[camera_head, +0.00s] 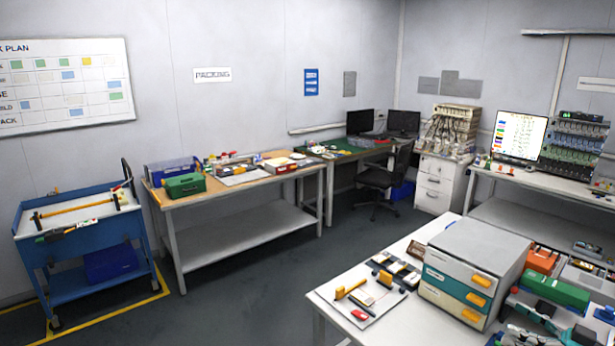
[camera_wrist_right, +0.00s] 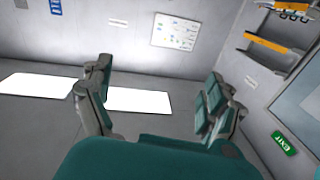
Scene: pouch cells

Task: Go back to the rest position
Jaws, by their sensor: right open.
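My right gripper (camera_head: 562,322) shows at the bottom right corner of the head view, in front of the crowded right end of the near table (camera_head: 385,325). My left gripper is in neither view.
A drawer cabinet (camera_head: 455,290) stands on the near table, with a green case (camera_head: 555,291) and an orange box (camera_head: 541,259) to its right. A blue cart (camera_head: 80,250) and a workbench (camera_head: 240,190) stand along the far wall. The floor between (camera_head: 250,270) is clear.

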